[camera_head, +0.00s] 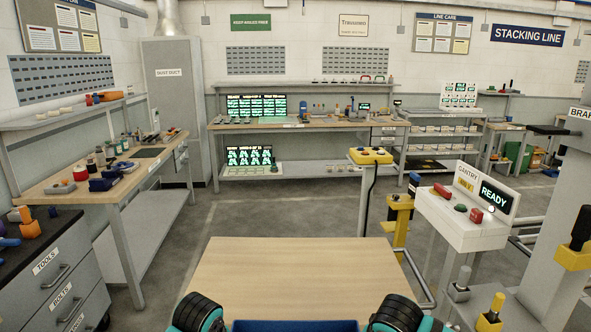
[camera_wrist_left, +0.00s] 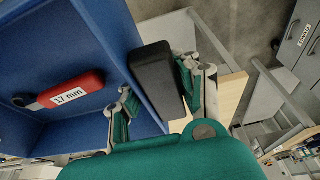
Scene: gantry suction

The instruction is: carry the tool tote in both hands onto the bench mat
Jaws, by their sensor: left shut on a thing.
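The blue tool tote (camera_head: 295,326) shows only as a strip at the bottom edge of the head view, at the near edge of a pale wooden table (camera_head: 290,270). In the left wrist view the tote (camera_wrist_left: 60,28) fills the left side, with a red tool (camera_wrist_left: 72,93) labelled 17 mm inside. My left gripper (camera_wrist_left: 153,80) is shut on the tote's black handle (camera_wrist_left: 157,78). My right gripper's fingers are out of frame; only my right wrist shows. A light green mat lies on the back bench (camera_head: 330,125). I cannot tell whether the tote rests on the table.
A side bench (camera_head: 85,185) with tools and bottles stands at left, beyond a drawer cabinet (camera_head: 55,265). A white gantry console (camera_head: 466,215) and yellow-capped posts (camera_head: 370,156) stand at right. Open grey floor (camera_head: 280,205) lies between the wooden table and the back bench.

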